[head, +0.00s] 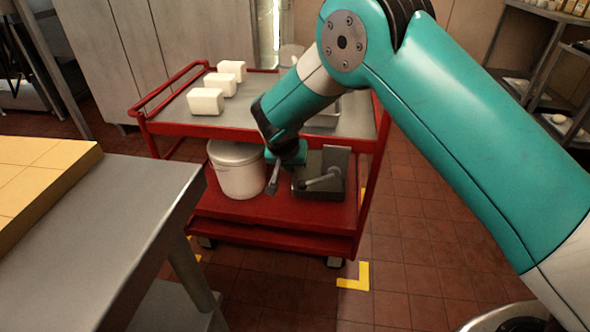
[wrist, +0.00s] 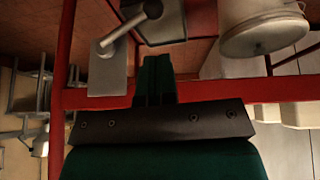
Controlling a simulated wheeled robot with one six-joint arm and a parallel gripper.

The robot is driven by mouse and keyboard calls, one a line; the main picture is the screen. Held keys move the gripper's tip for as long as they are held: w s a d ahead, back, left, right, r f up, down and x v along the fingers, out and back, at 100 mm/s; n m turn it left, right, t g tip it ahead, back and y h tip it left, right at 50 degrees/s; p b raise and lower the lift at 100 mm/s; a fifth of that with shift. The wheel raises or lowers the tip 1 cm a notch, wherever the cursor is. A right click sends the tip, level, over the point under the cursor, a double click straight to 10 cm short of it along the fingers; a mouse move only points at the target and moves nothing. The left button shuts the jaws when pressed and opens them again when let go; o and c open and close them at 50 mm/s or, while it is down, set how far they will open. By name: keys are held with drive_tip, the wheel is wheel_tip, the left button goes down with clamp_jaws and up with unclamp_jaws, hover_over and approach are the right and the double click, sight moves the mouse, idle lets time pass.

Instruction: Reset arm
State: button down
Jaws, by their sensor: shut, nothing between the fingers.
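My teal arm reaches from the right in the head view, and its end hangs in front of the red cart (head: 270,240). My gripper (head: 286,158) is small and partly hidden there by my own wrist. In the wrist view my gripper (wrist: 154,62) shows its dark green fingers together, with nothing between them. The cart's red rail (wrist: 225,90) passes behind the fingers in that view. I cannot tell how far the gripper is from the cart.
The cart's top holds white blocks (head: 206,101). Its lower shelf holds a lidded pot (head: 237,170) and a grey metal device (head: 330,172) with a handle. A steel table (head: 110,215) stands at left. Tiled floor (head: 420,250) is clear right of the cart.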

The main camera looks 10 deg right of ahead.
drive_tip(key=shift+s+a+r, duration=0.2)
drive_tip(key=shift+s+r, duration=0.1)
drive_tip(key=shift+r, duration=0.3)
drive_tip(key=s+d+r+n+g+y, duration=0.2)
drive_tip(key=s+r+n+y, duration=0.15)
drive_tip(key=s+r, duration=1)
drive_tip(key=s+d+r+n+g+y, duration=0.2)
drive_tip(key=s+r+n, duration=0.2)
drive_tip(key=s, duration=0.8)
drive_tip(key=s+d+r+n+g+y, duration=0.1)
drive_tip(key=s+r+n, duration=0.3)
drive_tip(key=s, duration=0.8)
wheel_tip(320, 180, up, 18)
drive_tip(key=p, duration=1.8)
drive_tip(key=shift+w+m, duration=0.3)
drive_tip(key=shift+m, duration=0.05)
